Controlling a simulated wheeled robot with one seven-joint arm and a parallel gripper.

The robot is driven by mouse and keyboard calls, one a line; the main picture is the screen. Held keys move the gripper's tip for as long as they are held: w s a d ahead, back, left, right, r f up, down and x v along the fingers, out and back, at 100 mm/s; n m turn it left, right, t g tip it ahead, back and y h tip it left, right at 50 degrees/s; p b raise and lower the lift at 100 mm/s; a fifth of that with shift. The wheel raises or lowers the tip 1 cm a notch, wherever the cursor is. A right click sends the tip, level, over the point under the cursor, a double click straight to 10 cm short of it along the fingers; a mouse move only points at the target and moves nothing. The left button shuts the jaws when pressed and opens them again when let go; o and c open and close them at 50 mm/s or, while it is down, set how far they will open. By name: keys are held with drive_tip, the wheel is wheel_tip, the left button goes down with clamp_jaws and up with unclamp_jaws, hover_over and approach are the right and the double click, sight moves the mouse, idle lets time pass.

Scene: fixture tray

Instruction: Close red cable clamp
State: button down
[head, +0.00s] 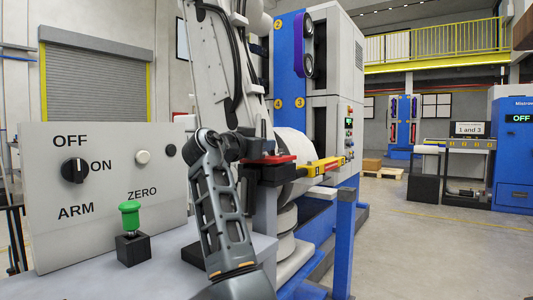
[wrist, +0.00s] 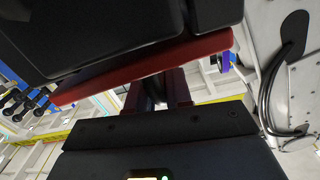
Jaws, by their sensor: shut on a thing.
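The red cable clamp (head: 279,159) is at the near left end of the fixture, beside a yellow clamp (head: 318,168). In the wrist view its red bar (wrist: 150,68) slants across the picture, with a shorter upright red part (wrist: 178,86) below it. My gripper (head: 256,152) is at the red clamp, with its dark jaws above and below the red parts in the wrist view, and it is shut on the clamp. My fingers hide much of the clamp, so I cannot tell whether it is fully closed.
A grey panel (head: 105,200) with a switch stands at the left. A green button (head: 130,215) stands on a black box in front of it.

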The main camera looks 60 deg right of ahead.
drive_tip(key=shift+w+a+f+m, duration=0.1)
drive_tip(key=shift+f+m, duration=0.2)
drive_tip(key=c, duration=1.3)
unclamp_jaws()
drive_tip(key=shift+o, duration=0.9)
drive_tip(key=shift+r, duration=0.1)
drive_tip(key=a, duration=0.7)
drive_tip(key=shift+a, duration=0.35)
